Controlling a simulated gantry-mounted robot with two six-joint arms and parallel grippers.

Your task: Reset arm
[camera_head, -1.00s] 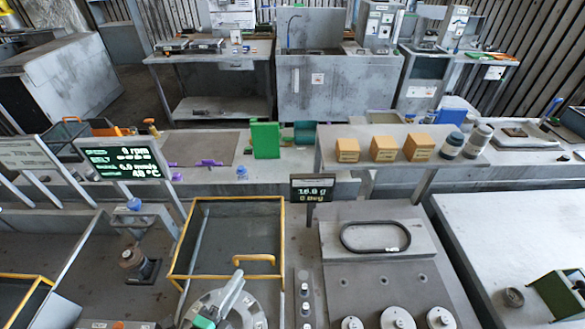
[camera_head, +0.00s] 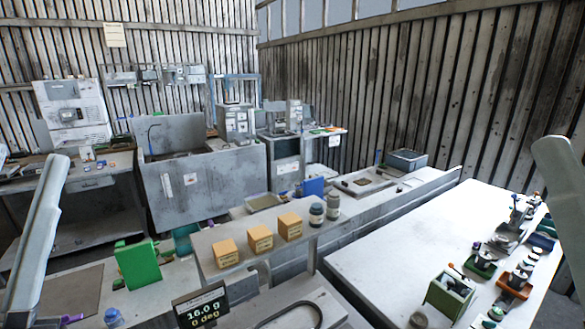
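My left arm shows as a pale link at the left edge of the head view, and my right arm as a pale link at the right edge. Both links rise out of the bench area, and neither gripper's fingers are in the picture. No object in view is in contact with a gripper that I can see.
A shelf holds wooden-coloured boxes (camera_head: 260,239) and dark jars (camera_head: 316,214).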

